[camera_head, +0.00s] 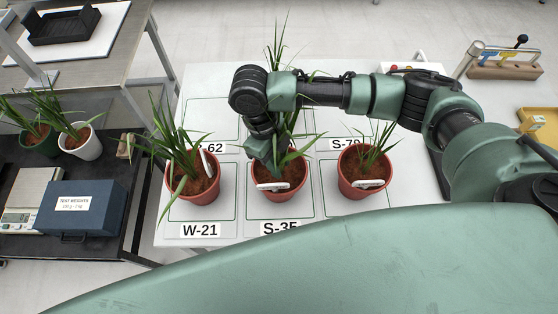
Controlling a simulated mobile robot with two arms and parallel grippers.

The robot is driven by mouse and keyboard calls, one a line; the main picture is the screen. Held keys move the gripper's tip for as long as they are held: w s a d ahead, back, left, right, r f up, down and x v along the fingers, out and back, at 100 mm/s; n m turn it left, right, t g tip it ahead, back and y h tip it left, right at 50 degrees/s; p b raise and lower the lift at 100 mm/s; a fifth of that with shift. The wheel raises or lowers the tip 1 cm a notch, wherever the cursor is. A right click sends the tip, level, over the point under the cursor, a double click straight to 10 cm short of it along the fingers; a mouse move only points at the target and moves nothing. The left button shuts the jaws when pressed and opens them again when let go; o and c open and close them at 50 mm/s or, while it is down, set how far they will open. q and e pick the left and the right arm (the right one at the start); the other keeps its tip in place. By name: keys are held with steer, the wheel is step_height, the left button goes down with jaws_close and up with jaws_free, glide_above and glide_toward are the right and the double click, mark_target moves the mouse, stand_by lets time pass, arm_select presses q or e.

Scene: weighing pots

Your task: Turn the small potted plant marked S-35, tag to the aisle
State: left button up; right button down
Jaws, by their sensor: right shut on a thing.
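The small potted plant at S-35 (278,196) stands in a terracotta pot in its outlined square, above the printed label S-35 (279,228). A white tag (273,186) lies across the front of its soil, facing the near side. My right gripper (264,150) reaches down from above among the leaves and is shut on this plant. Its fingertips are partly hidden by leaves, so the exact grip point is unclear. The pot looks upright and on the table. My left gripper is not in view.
A potted plant (196,188) stands close left at W-21, another (366,176) close right. A dark cart at left carries two plants, a scale (28,200) and a blue test-weights box (88,206). My arm crosses the right side.

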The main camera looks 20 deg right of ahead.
steer(key=shift+f, duration=0.15)
stand_by(0.3)
steer(key=c, duration=1.2)
jaws_free()
steer(key=shift+o, duration=0.6)
steer(key=shift+f, duration=0.1)
